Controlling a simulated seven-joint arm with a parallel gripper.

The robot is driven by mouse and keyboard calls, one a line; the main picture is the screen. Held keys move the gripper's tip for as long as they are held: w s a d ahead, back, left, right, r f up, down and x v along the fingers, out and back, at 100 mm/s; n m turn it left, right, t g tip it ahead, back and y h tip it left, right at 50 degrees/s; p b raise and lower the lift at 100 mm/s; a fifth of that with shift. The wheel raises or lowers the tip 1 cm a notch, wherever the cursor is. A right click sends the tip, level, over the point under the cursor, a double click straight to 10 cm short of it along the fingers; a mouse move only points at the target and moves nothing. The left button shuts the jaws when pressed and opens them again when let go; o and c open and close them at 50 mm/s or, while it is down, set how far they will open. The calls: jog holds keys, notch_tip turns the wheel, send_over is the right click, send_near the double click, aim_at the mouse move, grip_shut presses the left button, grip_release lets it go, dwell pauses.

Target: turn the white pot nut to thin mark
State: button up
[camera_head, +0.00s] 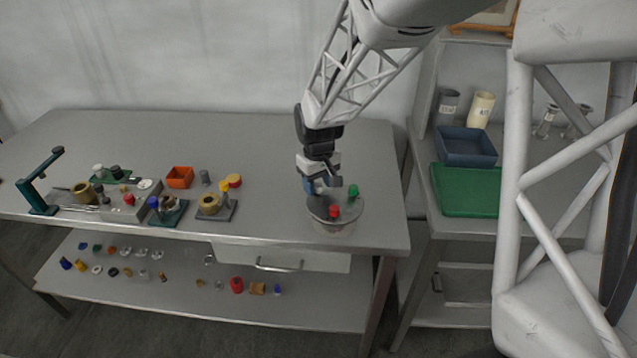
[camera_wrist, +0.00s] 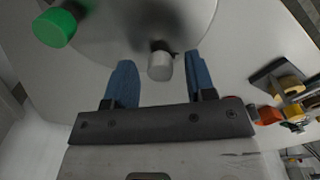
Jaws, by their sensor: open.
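The white nut (camera_wrist: 160,66) is a small pale cylinder on the grey round top of the pot (camera_wrist: 110,30). In the wrist view it lies between the tips of my gripper's two blue fingers (camera_wrist: 159,62), with a gap on either side. My gripper is open; whether it is level with the nut is hard to tell. In the head view my gripper (camera_head: 318,188) is over the back left of the pot (camera_head: 322,212) and hides the nut. A green knob (camera_wrist: 54,27) is left of the nut in the wrist view. I cannot make out any thin mark.
An orange bin (camera_head: 180,177) and several small fixtures are on the table to the left. The table right of the pot is clear.

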jog(key=shift+f, duration=0.1)
jog(key=shift+c, duration=0.3)
jog(key=c, duration=0.9)
jog(key=shift+o, duration=0.2)
jog(key=shift+m, duration=0.4)
jog(key=m, duration=0.9)
jog(key=shift+m, duration=0.3)
jog(key=o, duration=0.9)
